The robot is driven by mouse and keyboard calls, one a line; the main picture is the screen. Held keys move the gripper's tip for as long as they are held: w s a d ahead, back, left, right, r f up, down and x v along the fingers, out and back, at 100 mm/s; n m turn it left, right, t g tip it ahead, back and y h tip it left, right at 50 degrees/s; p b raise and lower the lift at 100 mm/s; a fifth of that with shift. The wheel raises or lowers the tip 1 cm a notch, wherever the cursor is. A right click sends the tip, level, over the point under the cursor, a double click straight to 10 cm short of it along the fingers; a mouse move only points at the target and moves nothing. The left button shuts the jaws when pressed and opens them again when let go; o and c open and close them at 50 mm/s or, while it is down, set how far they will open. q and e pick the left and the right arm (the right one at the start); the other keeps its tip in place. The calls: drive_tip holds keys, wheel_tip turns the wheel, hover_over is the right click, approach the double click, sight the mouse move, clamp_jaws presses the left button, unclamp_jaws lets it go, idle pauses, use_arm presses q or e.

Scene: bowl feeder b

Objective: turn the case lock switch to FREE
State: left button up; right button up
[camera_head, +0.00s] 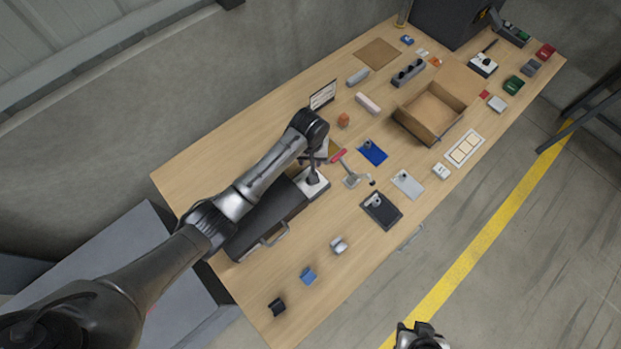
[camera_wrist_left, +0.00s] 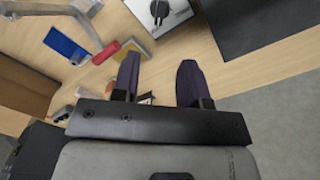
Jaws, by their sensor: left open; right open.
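A white box with a black switch (camera_head: 314,188) stands against the end of a long dark case (camera_head: 262,222) on the bench. In the left wrist view the white box with its switch (camera_wrist_left: 160,10) is at the top, beside the dark case (camera_wrist_left: 260,25). The switch's lettering and setting are too small to read. My left gripper (camera_wrist_left: 157,72) is open and empty, its two fingers apart. In the head view my left arm reaches over the bench near the white box and partly hides it. My right gripper (camera_head: 422,330) is open, beyond the bench's front edge, low in the picture.
A red-handled tool (camera_head: 338,156), a blue plate (camera_head: 373,152) and a black tray (camera_head: 381,210) lie close to the white box. An open cardboard box (camera_head: 430,110) is farther right. Another white box with a black lever (camera_head: 483,65) stands at the far end.

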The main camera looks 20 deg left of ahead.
use_arm(q)
drive_tip(key=f, duration=0.4)
drive_tip(key=f+b, duration=0.1)
drive_tip(key=f, duration=0.4)
drive_tip(key=f+b, duration=0.1)
drive_tip(key=f, duration=0.3)
drive_tip(key=shift+w+a+f, duration=0.1)
drive_tip(key=shift+w+f, duration=0.2)
drive_tip(key=shift+f, duration=0.05)
drive_tip(key=shift+c, duration=1.4)
clamp_jaws()
